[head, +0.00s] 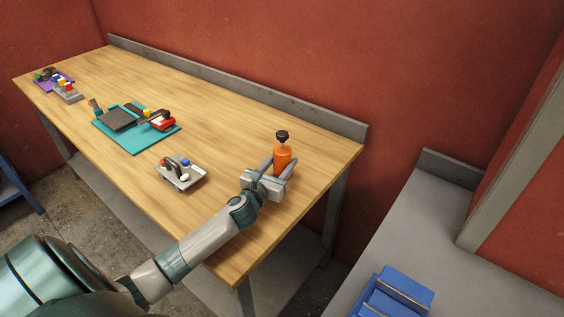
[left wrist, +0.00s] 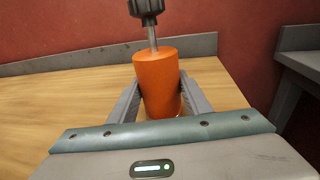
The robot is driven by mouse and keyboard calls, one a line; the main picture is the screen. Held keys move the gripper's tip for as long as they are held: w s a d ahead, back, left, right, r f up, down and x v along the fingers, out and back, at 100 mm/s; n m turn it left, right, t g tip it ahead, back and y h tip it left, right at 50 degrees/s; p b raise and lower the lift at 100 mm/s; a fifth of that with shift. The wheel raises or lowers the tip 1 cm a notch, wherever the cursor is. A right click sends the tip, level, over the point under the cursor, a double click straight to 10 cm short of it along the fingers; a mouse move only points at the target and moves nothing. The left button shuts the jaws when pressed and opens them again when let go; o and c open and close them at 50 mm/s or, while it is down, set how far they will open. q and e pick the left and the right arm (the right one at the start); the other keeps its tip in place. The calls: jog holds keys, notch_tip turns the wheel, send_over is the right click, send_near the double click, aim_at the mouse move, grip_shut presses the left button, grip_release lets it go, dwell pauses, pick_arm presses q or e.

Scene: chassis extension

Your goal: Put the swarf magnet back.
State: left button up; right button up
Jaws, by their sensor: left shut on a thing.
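The swarf magnet appears to be the orange cylinder with a metal stem and a black knob on top (head: 282,155). It stands upright at the right end of the wooden bench. It also shows large in the left wrist view (left wrist: 157,82). My left gripper (head: 279,166) is shut on the orange body, one finger on each side. The magnet's lower end is mostly hidden by the gripper, so I cannot tell whether it touches the bench. My right gripper is not in view.
On the wooden bench (head: 225,115), a grey tray (head: 191,184) with small parts lies left of my gripper. A teal mat (head: 131,145) with tools lies farther left, and a purple mat (head: 64,84) at the far end. A blue bin (head: 402,287) is at lower right.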

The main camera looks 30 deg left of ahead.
aim_at(278, 167)
pick_arm(q)
jog(key=shift+f, duration=0.15)
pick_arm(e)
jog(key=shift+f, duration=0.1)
pick_arm(q)
jog(key=o, duration=1.2)
jog(key=shift+o, duration=0.2)
jog(key=shift+r, duration=0.2)
jog(key=shift+s+f, duration=0.1)
jog(key=shift+s, duration=0.45)
jog(key=s, duration=0.3)
jog(key=s+b, duration=0.1)
jog(key=s, duration=0.1)
jog(key=shift+d, duration=0.35)
jog(key=s, duration=0.3)
jog(key=s+b, duration=0.1)
jog(key=shift+s+d+r, duration=0.25)
jog(key=shift+s+d, duration=0.05)
jog(key=shift+s+r, duration=0.1)
jog(key=shift+s, duration=0.5)
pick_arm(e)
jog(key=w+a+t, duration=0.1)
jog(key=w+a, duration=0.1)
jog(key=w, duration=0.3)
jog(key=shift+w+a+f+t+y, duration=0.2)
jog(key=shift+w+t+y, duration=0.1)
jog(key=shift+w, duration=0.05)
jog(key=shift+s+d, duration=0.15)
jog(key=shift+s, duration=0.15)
